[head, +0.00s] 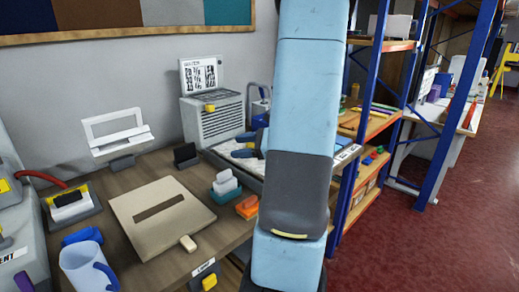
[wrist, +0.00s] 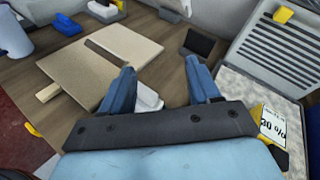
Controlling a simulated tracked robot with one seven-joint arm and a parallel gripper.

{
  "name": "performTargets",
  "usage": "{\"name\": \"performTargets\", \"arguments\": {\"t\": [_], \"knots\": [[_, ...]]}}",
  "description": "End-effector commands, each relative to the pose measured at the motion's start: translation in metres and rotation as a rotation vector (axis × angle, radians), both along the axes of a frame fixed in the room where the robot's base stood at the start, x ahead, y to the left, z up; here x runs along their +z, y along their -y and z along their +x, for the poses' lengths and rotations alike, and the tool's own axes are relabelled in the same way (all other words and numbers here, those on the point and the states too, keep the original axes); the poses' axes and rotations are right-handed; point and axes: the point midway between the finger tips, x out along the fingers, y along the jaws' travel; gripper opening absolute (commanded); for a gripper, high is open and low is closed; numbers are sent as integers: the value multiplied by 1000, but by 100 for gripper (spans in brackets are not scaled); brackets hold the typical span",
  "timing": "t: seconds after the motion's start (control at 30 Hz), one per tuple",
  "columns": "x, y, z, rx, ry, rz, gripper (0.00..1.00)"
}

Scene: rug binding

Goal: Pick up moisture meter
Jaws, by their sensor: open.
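My gripper (wrist: 161,72) is open and empty, with its two blue fingers apart. In the head view its fingertips (head: 246,145) show left of my arm, over the speckled tray. A yellow and black item with a white marked panel (wrist: 267,125) lies right of my gripper in the wrist view, at the tray's near side. It may be the moisture meter, but I cannot tell for sure. My arm seems to hide it in the head view. A white block (wrist: 148,98) shows partly behind the left finger, below the fingertips.
The speckled tray (wrist: 235,84) lies beside a grey louvred unit (head: 217,121). A beige board (head: 139,225) with a dark slot, a blue-handled mug (head: 82,268), a black stand (head: 186,156) and an orange block (head: 247,207) stand on the bench. Blue-posted shelves rise at right.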

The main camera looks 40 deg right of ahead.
Motion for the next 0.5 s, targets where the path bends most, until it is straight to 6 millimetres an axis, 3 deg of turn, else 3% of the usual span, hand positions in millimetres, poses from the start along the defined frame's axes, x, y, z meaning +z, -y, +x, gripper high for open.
{"name": "performTargets", "arguments": {"t": [0.03, 0.2, 0.33, 0.5], "knots": [[-10, 27, -2, -83, 6, 64, 62], [-34, 104, -13, -334, 51, 241, 62], [-51, 148, -27, -478, 86, 333, 62], [-63, 178, -40, -578, 113, 393, 62]]}}
